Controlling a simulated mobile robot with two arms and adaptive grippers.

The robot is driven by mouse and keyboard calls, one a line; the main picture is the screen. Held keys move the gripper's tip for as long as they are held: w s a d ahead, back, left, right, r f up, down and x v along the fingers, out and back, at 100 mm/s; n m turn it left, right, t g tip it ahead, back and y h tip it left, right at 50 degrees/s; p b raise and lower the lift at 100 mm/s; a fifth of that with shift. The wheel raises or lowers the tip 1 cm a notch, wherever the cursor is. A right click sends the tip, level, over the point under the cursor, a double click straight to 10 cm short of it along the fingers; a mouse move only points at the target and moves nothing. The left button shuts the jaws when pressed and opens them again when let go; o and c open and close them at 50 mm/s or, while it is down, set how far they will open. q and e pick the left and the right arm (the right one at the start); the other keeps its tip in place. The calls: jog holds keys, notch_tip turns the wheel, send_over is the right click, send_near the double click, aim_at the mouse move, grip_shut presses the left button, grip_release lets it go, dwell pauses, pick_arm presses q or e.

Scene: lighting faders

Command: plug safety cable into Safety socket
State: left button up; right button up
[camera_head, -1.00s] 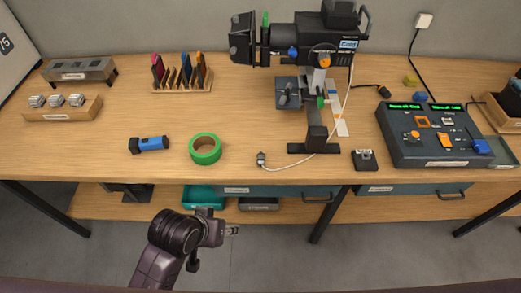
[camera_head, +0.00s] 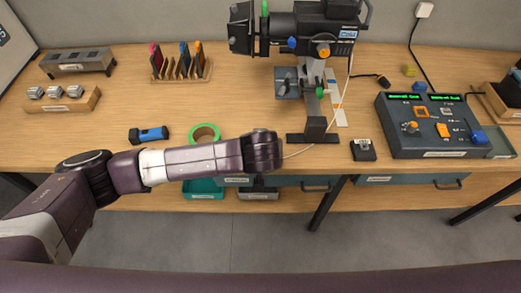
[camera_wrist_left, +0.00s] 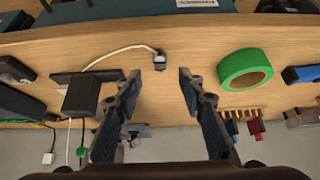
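The white cable (camera_head: 298,153) runs down from the stage light (camera_head: 300,35) to the table. Its grey plug (camera_wrist_left: 159,62) lies on the wood near the front edge in the left wrist view. My arm hides the plug in the head view. My left gripper (camera_wrist_left: 158,76) is open, its fingers on either side of the plug's line, with nothing between them. Whether it is level with the plug cannot be told. A small black box with a light top (camera_head: 363,149) stands right of the light's base; I cannot read whether it is the Safety socket. My right gripper is not in view.
A green tape roll (camera_head: 205,130) and a blue torch (camera_head: 149,134) lie to the left. The stand's dark base (camera_head: 313,138) is right of my arm. A control console (camera_head: 433,125) stands further right. Drawers hang under the table edge.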

pick_arm(q)
jog(key=b+x, duration=0.6)
jog(key=x, duration=0.1)
jog(key=shift+f, duration=0.1)
jog(key=shift+b+x, duration=0.55)
jog(key=shift+x, duration=0.35)
grip_shut()
notch_tip(320, 180, up, 5)
jog(key=p, duration=0.5)
